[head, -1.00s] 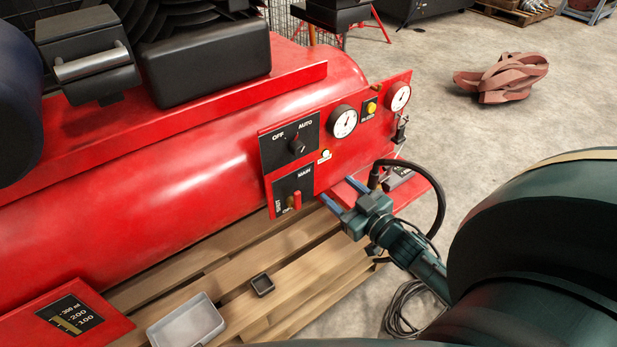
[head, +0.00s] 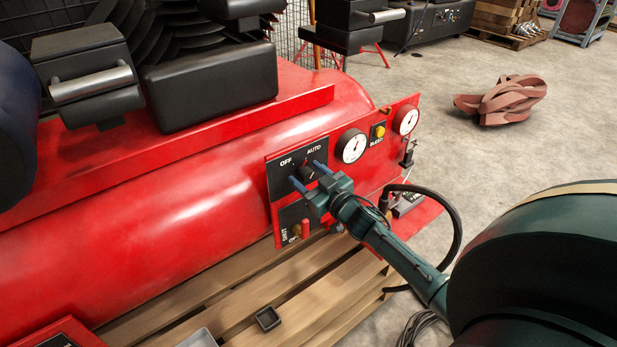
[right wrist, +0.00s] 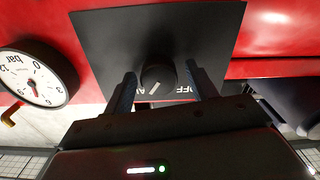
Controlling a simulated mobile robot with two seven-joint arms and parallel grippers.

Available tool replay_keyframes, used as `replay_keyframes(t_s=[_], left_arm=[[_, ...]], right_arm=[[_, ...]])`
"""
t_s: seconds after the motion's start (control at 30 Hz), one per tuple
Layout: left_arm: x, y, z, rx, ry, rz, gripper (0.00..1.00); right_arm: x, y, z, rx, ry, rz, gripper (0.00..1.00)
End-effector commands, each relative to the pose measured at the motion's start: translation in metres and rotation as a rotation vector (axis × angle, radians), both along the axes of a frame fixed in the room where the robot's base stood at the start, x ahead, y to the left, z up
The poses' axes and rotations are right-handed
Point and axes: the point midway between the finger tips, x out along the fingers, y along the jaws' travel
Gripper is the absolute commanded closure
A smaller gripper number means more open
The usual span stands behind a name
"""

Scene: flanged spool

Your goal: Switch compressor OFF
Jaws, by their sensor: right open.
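The black selector knob (head: 307,173) is on a black plate (head: 284,185) lettered OFF and AUTO, on the front of the red compressor (head: 150,200). My right gripper (head: 306,175) is open at this plate, and in the head view its blue fingers partly cover the knob's surroundings. In the right wrist view the knob (right wrist: 157,76) sits between the two spread fingers (right wrist: 160,92), with a gap on each side. The plate looks upside down there, and the knob's white mark slants toward the AUTO side. My left gripper is not in view.
Below the knob is the MAIN plate with a red handle (head: 305,227). To its right are a gauge (head: 351,146), a yellow BLEED button (head: 379,131) and a second gauge (head: 405,120). A small black tray (head: 268,318) lies on the wooden pallet (head: 230,290).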

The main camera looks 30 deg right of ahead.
Motion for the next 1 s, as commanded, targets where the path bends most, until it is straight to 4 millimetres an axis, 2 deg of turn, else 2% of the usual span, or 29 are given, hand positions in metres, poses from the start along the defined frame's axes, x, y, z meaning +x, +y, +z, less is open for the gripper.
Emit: replay_keyframes(t_s=[0.3, 0.83, 1.0], left_arm=[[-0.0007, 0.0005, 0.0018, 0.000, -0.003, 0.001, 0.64], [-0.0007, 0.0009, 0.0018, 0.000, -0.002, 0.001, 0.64], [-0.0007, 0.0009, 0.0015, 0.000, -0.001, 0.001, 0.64]], right_arm=[[0.0021, 0.0002, -0.0001, 0.000, 0.001, 0.000, 0.44], [0.0018, 0.0003, -0.0001, 0.000, 0.000, 0.000, 0.87], [0.0017, 0.0004, -0.0002, -0.007, -0.001, 0.000, 0.88]])
